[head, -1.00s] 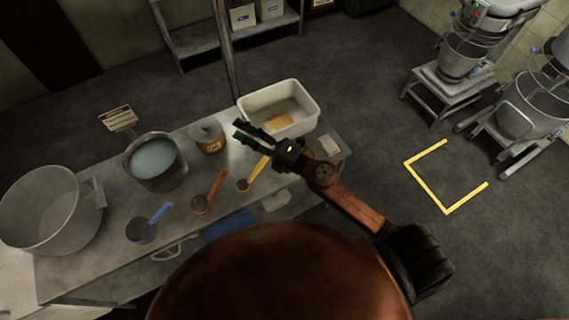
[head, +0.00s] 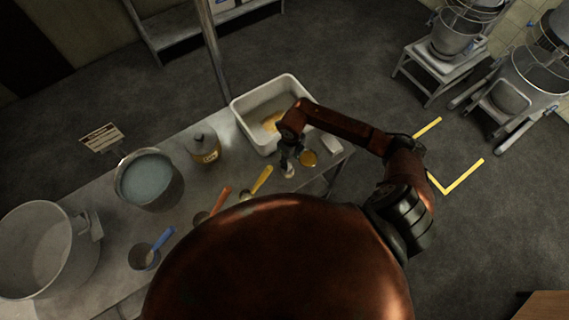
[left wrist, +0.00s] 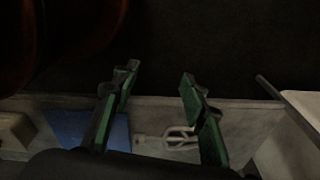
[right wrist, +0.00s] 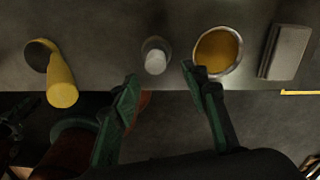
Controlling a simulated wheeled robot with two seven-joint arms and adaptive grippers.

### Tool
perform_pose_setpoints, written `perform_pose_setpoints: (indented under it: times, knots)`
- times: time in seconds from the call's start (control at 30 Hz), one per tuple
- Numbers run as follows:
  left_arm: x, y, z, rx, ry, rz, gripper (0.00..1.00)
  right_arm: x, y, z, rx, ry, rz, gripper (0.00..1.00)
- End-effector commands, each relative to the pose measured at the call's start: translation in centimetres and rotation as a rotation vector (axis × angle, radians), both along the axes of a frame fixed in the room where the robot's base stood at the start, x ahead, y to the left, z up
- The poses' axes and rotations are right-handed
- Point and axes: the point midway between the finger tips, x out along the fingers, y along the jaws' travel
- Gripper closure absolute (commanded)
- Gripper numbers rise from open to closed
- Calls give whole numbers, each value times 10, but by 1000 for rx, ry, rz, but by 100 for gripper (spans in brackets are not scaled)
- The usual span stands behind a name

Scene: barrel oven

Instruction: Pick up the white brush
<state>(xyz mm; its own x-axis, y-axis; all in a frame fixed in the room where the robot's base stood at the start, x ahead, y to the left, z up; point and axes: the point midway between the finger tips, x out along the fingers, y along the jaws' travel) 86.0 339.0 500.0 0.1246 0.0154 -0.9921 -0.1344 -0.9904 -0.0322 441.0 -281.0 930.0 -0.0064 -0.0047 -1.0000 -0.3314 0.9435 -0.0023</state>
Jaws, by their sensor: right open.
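A small pale, round-ended thing that looks like the white brush (right wrist: 155,57) stands on the table in the right wrist view, seen nearly end-on. It also shows in the head view (head: 288,171), partly hidden by my right gripper (head: 287,160). That gripper points down over the table's right part. In the right wrist view its fingers (right wrist: 159,73) are open and empty, with the pale thing just beyond the gap between the tips. My left gripper (left wrist: 158,75) is open and empty in the left wrist view, and is out of sight in the head view.
A bowl of yellow liquid (right wrist: 217,52) and a grey block (right wrist: 287,53) lie right of the pale thing. A yellow-handled scoop (right wrist: 59,78) lies left. A white tub (head: 238,112) stands behind. Pots (head: 149,180) and a jar (head: 204,144) fill the left side.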

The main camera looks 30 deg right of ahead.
Motion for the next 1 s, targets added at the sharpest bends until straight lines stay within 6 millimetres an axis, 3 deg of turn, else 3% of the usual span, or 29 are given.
perform_pose_setpoints:
  times: [0.33, 0.43, 0.6, 0.67, 0.8, 1.0]
  knots:
    - [-70, 3, 13, 4, 83, 18, 60, 17, 7, -41, 6, 11, -2, 59]
    - [-60, 3, 16, 4, 74, 16, 60, 18, 6, -56, 5, 10, -2, 59]
    - [-13, 0, 19, 0, 14, 4, 60, 18, 6, -67, 5, 8, 1, 59]
    - [-6, 0, 20, -1, 4, 3, 60, 18, 6, -67, 5, 7, 1, 59]
    - [-13, 1, 19, 0, 14, 4, 60, 18, 6, -67, 4, 7, 1, 59]
    - [-33, 1, 18, 1, 39, 10, 60, 18, 6, -67, 4, 7, 1, 73]
